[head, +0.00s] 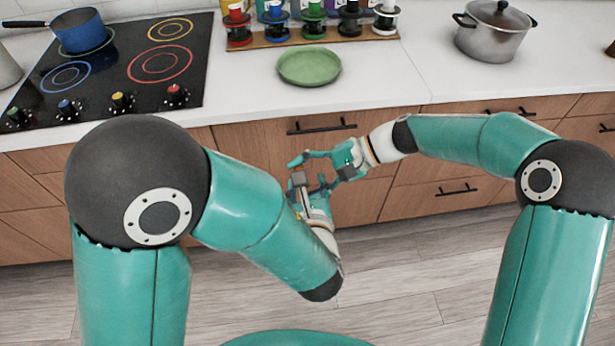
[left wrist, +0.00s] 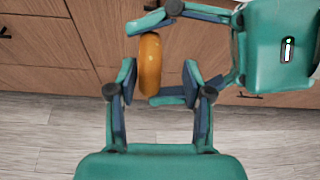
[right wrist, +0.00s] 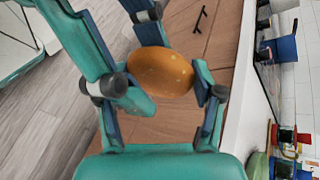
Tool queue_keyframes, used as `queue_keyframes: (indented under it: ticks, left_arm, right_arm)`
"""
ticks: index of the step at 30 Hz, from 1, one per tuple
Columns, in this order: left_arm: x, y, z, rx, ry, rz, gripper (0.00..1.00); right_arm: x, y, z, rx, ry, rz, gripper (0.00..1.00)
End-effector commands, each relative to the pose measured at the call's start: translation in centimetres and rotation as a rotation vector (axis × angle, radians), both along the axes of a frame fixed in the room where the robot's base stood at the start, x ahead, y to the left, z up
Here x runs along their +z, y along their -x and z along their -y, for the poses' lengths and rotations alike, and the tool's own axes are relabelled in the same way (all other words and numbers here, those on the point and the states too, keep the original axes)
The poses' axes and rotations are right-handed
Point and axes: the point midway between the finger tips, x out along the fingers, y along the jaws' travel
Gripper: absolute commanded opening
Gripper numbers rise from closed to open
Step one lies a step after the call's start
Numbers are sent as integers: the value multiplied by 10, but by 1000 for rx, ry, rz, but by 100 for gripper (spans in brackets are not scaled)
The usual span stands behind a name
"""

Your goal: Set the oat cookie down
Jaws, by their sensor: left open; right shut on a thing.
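The oat cookie is a round orange-brown disc, seen edge-on in the left wrist view (left wrist: 150,62) and more face-on in the right wrist view (right wrist: 160,72). My right gripper (right wrist: 172,92) is shut on it by its rim. My left gripper (left wrist: 160,78) is open, with one finger on either side of the cookie's flat faces; I cannot tell whether they touch it. In the head view my left gripper (head: 306,184) and right gripper (head: 322,166) meet before the cabinet fronts, below counter height, and the cookie cannot be made out there.
A green plate (head: 309,67) lies empty on the white counter (head: 360,85). Behind it is a wooden rack (head: 310,37) with colored-topped items. A cooktop (head: 125,70) with a blue pot (head: 80,30) is at left; a steel pot (head: 493,32) at right. Clear counter lies around the plate.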

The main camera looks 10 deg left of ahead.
Motion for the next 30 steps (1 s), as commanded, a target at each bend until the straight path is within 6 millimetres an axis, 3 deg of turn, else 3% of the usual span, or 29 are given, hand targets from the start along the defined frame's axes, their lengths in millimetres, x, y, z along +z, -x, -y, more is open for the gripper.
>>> queue_keyframes:
  ticks: [12,18,22,26,30]
  left_arm:
    - [73,-1,-2,9,7,10,53]
    - [88,-1,-7,11,-1,-3,53]
    - [80,1,-24,10,-24,-58,53]
    - [61,8,-54,-4,-61,-162,53]
    - [11,23,-67,86,35,-330,53]
  right_arm:
    - [-1,0,2,0,3,1,14]
    - [-2,0,2,0,4,1,14]
    - [-2,0,2,0,4,1,14]
    - [-2,0,2,0,4,1,14]
    - [-2,0,2,0,4,1,14]
